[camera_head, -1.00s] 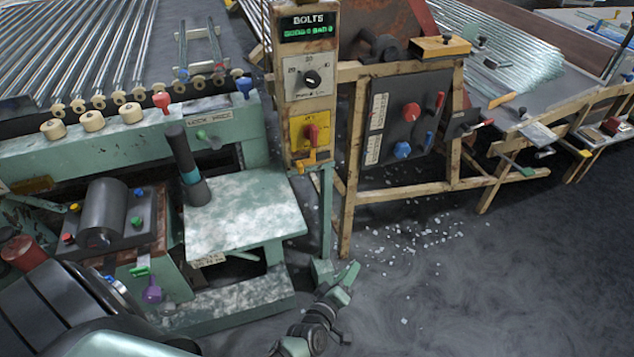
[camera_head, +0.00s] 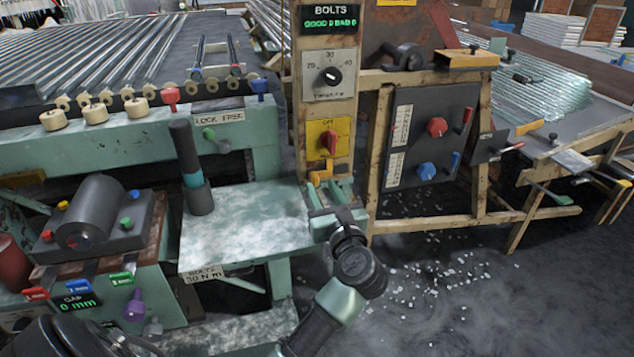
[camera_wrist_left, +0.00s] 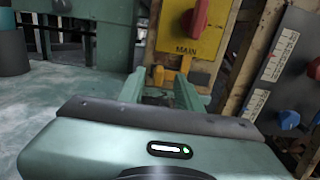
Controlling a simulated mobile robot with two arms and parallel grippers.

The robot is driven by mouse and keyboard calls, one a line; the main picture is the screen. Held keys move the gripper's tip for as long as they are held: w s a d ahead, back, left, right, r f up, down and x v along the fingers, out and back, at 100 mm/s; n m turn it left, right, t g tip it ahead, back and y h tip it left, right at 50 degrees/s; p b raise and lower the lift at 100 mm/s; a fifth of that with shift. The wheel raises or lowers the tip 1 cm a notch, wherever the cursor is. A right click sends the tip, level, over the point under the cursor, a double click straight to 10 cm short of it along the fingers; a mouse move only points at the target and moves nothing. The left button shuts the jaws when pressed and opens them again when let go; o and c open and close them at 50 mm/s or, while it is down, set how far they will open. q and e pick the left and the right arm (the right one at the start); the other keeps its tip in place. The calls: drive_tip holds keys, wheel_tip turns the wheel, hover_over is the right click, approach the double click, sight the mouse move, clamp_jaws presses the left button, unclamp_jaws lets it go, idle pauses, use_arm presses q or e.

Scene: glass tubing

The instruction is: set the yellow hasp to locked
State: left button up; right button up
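The yellow hasp (camera_head: 320,176) is a small orange-yellow fitting on the wooden post, just below a yellow panel (camera_head: 321,138) with a red rotary switch (camera_head: 331,141). In the left wrist view the hasp (camera_wrist_left: 158,76) shows straight ahead, beyond and between the fingers. My left gripper (camera_head: 329,187) is open, with its two green fingers pointing at the hasp from in front and slightly below. Its fingers (camera_wrist_left: 158,88) look empty, and I cannot tell whether they touch the hasp. The hasp's lower part is hidden behind the gripper. My right gripper is not in view.
A green metal bench (camera_head: 245,222) stands close on the left, with a dark upright handle (camera_head: 188,165). A dark panel (camera_head: 405,107) with red and blue knobs hangs on the wooden frame at right. White shards litter the floor (camera_head: 440,270).

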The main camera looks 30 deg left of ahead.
sight(317, 178)
use_arm(q)
drive_tip(key=x, duration=0.5)
drive_tip(key=shift+c, duration=0.3)
drive_tip(key=shift+d, duration=0.1)
clamp_jaws()
